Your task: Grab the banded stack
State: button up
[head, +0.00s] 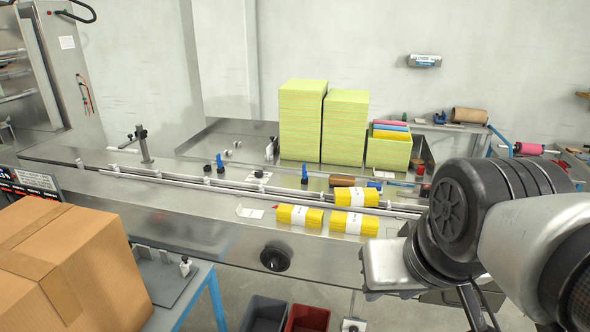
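Three yellow banded stacks with white paper bands lie on the steel machine (200,215). One banded stack (343,195) lies at the back, on the rail track. A second banded stack (285,214) lies in front of it to the left, and a third banded stack (341,220) lies at the front right, close beside the second. My arm reaches in from the right, with its dark joint to the right of the stacks. My gripper's fingers do not show, so its hold is hidden.
Tall yellow-green piles (302,125) stand behind the track, beside a yellow bin (389,153) with coloured cloths. Blue-handled clamps (304,174) line the rails. A cardboard box (95,265) fills the lower left. Grey and red bins (308,318) stand below. The steel surface left of the stacks is mostly clear.

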aim_at(343, 197)
jog(key=i, duration=1.05)
jog(key=k, duration=0.4)
jog(key=u, duration=0.75)
jog(key=z, duration=1.05)
